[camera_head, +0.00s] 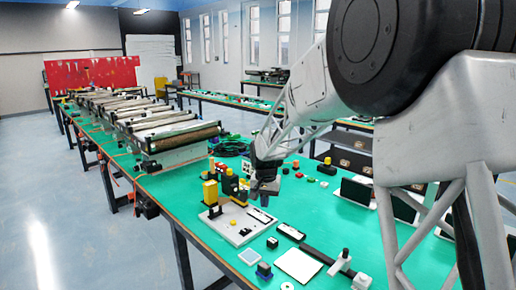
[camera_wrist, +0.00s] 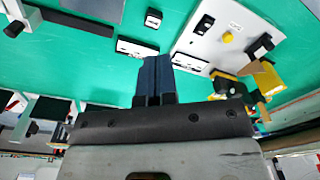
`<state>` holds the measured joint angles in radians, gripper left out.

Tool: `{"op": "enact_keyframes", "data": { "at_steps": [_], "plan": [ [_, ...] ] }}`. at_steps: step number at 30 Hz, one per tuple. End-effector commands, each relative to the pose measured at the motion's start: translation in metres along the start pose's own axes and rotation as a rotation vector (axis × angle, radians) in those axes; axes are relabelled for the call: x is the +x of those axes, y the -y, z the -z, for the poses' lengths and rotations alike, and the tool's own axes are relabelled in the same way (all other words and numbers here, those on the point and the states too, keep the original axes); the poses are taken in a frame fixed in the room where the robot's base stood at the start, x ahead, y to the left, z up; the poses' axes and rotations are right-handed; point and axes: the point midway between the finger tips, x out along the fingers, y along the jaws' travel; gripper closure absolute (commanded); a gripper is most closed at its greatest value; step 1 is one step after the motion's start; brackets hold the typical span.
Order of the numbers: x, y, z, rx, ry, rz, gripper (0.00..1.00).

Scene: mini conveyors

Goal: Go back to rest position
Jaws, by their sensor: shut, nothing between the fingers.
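My gripper (camera_head: 264,190) hangs above the green table, close to the right of a light panel. In the wrist view my gripper (camera_wrist: 155,62) has its two dark fingers pressed side by side, shut and empty. My arm comes in from the upper right of the head view. The light panel (camera_head: 233,232) carries a yellow button and a dark switch. It also shows in the wrist view (camera_wrist: 213,38), ahead and to the right of the fingers.
A yellow-and-black device (camera_head: 210,192) stands at the panel's back left. A row of mini conveyors (camera_head: 180,143) runs back along the table. Dark upright plates (camera_head: 357,191) stand at the right. Small black blocks and a white plate (camera_head: 298,265) lie in front. Bare green surface lies left of the panel.

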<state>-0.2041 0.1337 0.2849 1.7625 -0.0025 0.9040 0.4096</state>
Motion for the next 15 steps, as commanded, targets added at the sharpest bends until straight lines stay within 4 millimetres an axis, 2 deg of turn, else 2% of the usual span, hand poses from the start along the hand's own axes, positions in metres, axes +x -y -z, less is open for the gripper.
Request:
{"op": "enact_keyframes", "data": {
  "at_steps": [6, 15],
  "plan": [
    [-0.040, -0.038, -0.040, -0.020, -0.021, 0.006, 1.00],
    [-0.081, -0.085, -0.100, -0.049, -0.048, 0.011, 1.00]
  ]
}}
